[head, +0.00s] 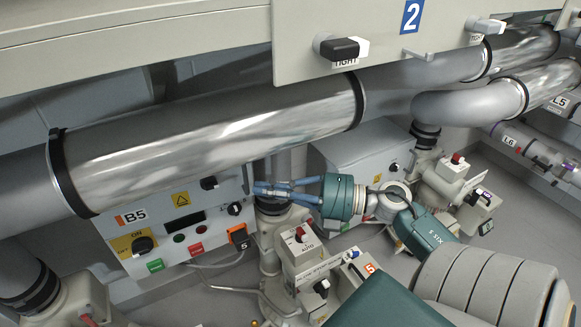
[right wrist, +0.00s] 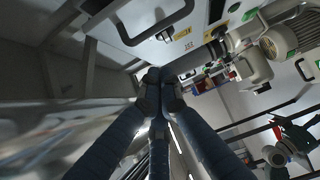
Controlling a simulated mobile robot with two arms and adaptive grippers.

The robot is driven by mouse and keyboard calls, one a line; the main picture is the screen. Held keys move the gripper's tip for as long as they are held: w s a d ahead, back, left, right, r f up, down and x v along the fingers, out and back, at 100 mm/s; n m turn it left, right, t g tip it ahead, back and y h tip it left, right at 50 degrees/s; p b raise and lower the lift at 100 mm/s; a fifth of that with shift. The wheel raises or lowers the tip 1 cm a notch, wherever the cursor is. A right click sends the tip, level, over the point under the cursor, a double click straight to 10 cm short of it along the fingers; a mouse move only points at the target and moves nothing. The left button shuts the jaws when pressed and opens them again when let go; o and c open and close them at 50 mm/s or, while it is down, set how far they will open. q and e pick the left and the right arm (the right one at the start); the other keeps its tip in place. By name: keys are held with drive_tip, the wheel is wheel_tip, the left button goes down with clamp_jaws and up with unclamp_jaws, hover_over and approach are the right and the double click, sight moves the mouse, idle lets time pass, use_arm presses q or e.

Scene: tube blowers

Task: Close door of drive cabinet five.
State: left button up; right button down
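The cabinet marked B5 (head: 188,222) stands below the big silver pipe at the left in the head view. Its front panel has a dark latch, buttons, a small display and an orange tag with a 5. I cannot tell whether its door is shut or ajar. My right gripper (head: 258,188) reaches in from the right, with its blue fingers by the panel's right edge. In the right wrist view the dark fingertips (right wrist: 162,88) meet, and I see nothing between them. Whether they touch the cabinet is unclear. My left gripper is not in view.
The silver pipe (head: 215,135) runs across above the cabinet. A pale panel (head: 385,35) marked 2 hangs above it. A valve with a switch box (head: 312,262) stands just below my right gripper. A second grey cabinet (head: 360,155) is behind my right arm.

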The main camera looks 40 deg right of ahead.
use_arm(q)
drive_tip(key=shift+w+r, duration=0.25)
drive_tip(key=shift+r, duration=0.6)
use_arm(e)
drive_tip(key=shift+w+d, duration=0.2)
drive_tip(key=shift+w, duration=0.7)
drive_tip(key=shift+w+d, duration=0.15)
drive_tip(key=shift+w, duration=0.75)
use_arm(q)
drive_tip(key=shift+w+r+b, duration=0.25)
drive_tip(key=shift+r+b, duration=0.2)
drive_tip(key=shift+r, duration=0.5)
use_arm(e)
drive_tip(key=w, duration=0.1)
drive_tip(key=w+d, duration=0.2)
drive_tip(key=w, duration=0.1)
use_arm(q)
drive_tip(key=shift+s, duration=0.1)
use_arm(e)
drive_tip(key=shift+s+f, duration=0.1)
